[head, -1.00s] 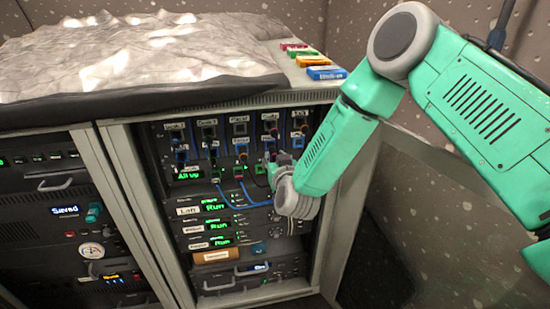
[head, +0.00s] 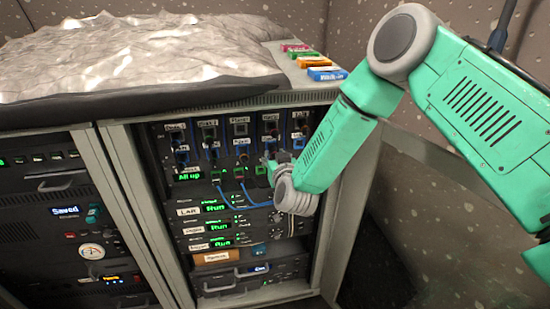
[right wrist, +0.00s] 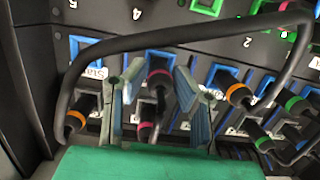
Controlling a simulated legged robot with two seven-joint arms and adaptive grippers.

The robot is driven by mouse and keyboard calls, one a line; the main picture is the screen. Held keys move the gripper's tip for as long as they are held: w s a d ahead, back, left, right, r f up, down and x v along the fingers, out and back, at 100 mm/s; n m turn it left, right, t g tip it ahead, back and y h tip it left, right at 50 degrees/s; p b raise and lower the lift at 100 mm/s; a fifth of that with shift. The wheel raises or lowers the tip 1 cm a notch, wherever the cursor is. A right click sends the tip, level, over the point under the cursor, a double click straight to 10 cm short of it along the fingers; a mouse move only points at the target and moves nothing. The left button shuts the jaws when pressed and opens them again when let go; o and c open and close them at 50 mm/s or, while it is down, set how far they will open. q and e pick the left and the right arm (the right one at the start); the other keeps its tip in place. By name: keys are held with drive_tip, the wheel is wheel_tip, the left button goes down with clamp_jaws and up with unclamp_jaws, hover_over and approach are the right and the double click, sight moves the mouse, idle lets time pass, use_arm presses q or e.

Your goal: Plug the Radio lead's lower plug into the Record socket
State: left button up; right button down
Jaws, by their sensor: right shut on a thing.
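My right gripper (head: 268,165) is at the right part of the socket panel (head: 225,160) in the rack. In the right wrist view its two fingers (right wrist: 155,102) are shut on a pink-ringed plug (right wrist: 158,82), which is at a blue-framed socket (right wrist: 160,58). I cannot tell how deep the plug sits. A second pink-ringed plug (right wrist: 146,130) shows just below it, partly behind the fingers. The labels are turned and mostly unreadable, so I cannot make out the words Radio or Record. My left gripper is not in view.
Orange-ringed plugs (right wrist: 237,94) and green-ringed plugs (right wrist: 294,104) sit close beside the gripper. A thick black lead (right wrist: 190,36) arches across the wrist view. Blue leads (head: 228,202) hang below the panel. Coloured blocks (head: 327,74) lie on the cabinet top.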

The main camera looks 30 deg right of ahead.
drive_tip(key=shift+w, duration=0.3)
drive_tip(key=shift+w+d+r, duration=0.1)
drive_tip(key=shift+r, duration=0.05)
idle(0.4)
drive_tip(key=c, duration=1.3)
unclamp_jaws()
drive_tip(key=shift+o, duration=0.5)
drive_tip(key=shift+w, duration=0.1)
